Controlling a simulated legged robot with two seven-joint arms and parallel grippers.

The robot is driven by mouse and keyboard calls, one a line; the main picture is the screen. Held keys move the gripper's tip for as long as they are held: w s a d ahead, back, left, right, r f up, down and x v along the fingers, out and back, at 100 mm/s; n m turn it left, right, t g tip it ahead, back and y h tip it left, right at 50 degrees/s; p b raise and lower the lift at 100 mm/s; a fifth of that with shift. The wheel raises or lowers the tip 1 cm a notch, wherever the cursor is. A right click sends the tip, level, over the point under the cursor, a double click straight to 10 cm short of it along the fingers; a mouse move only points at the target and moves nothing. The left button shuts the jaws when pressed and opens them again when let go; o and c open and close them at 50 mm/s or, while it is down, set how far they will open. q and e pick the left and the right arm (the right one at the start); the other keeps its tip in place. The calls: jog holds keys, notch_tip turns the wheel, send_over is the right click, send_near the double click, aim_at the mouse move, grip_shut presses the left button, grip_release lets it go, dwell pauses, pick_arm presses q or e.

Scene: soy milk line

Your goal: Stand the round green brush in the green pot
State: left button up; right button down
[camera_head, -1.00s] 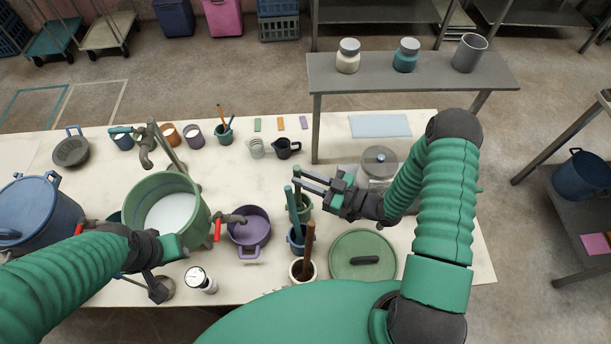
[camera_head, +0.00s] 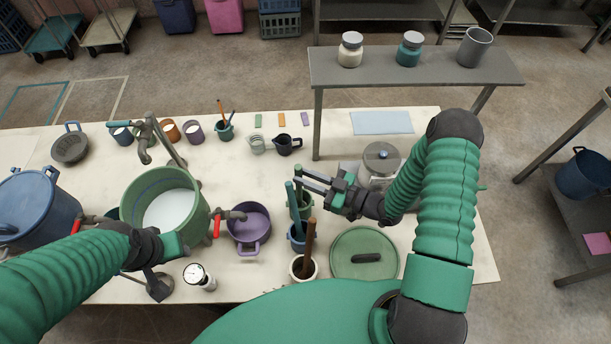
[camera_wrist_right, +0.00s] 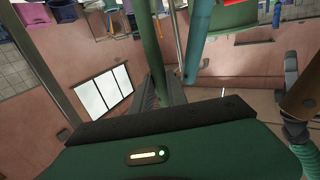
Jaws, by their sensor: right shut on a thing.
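My right gripper (camera_head: 312,180) is shut on the green brush (camera_head: 298,183), high on its upright handle. The handle also shows between the fingers in the right wrist view (camera_wrist_right: 150,50). Its lower end runs down to the green pot (camera_head: 304,207), right of and behind a blue handle; the brush head is hidden, and I cannot tell whether it is inside or just above. My left gripper (camera_head: 172,246) is beside the large green vat, and its fingers are not clear.
A blue pot (camera_head: 297,241) holding a blue handle (camera_head: 291,205) and a white pot (camera_head: 301,271) holding a brown handle (camera_head: 309,238) stand in front of the green pot. A purple pot (camera_head: 249,236) is to the left, and a green lid (camera_head: 365,247) to the right.

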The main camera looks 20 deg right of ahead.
jog(key=shift+d+f, duration=0.1)
jog(key=shift+f, duration=0.2)
jog(key=c, duration=1.2)
grip_release()
jog(key=shift+c, duration=0.2)
